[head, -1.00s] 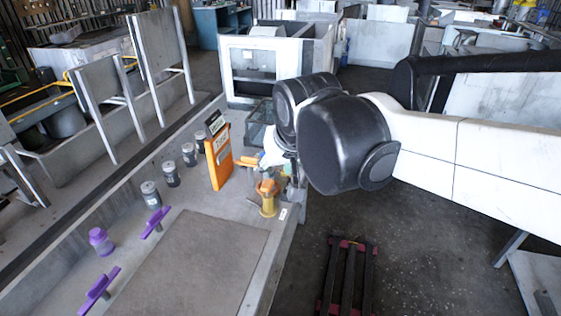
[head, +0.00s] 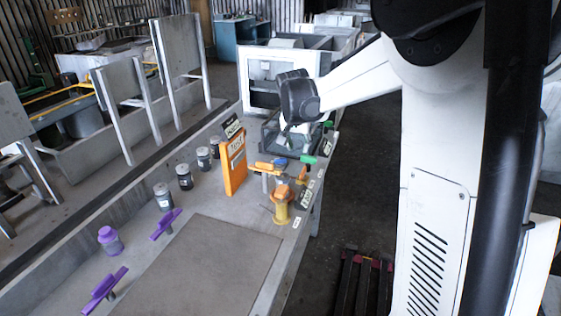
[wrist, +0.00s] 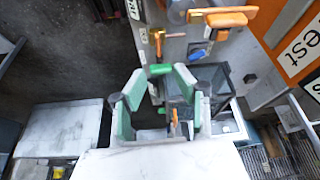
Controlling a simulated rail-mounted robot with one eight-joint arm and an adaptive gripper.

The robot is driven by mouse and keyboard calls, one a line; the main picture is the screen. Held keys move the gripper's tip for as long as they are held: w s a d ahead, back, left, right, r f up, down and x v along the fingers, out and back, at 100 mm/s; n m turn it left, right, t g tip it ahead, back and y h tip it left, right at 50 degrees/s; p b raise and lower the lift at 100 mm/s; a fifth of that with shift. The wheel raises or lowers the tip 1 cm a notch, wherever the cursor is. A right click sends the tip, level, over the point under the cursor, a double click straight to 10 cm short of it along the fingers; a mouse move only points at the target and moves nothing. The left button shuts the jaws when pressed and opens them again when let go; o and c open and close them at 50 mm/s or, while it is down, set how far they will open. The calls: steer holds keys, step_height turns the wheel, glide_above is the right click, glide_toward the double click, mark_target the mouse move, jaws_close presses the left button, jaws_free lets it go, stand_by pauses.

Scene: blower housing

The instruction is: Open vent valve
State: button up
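Several small valves stand along the bench's right edge in the head view. They include a yellow-orange valve body (head: 281,208), an orange lever (head: 264,166), a blue handle (head: 281,162) and a green handle (head: 307,158). I cannot tell which is the vent valve. In the wrist view the green handle (wrist: 160,69) lies just beyond and between the fingertips of my gripper (wrist: 160,86), with the blue handle (wrist: 197,54) and orange lever (wrist: 226,17) farther up. My gripper's green-padded fingers are spread apart, with no grip visible. The head view mostly hides my gripper behind its wrist.
An orange sign panel (head: 234,165) stands upright beside the valves. A dark open-topped box (wrist: 181,86) lies close to my right finger in the wrist view. Grey jars (head: 163,197) and purple handles (head: 105,289) line the bench's left. A flat plate (head: 205,270) lies clear.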

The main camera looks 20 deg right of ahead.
steer(key=m, duration=0.1)
glide_toward(303, 171)
steer(key=shift+g, duration=0.3)
steer(key=x, duration=0.3)
steer(key=b+x, duration=0.1)
steer(key=x, duration=0.6)
steer(key=shift+w+r, duration=0.15)
steer(key=shift+w, duration=0.2)
jaws_close()
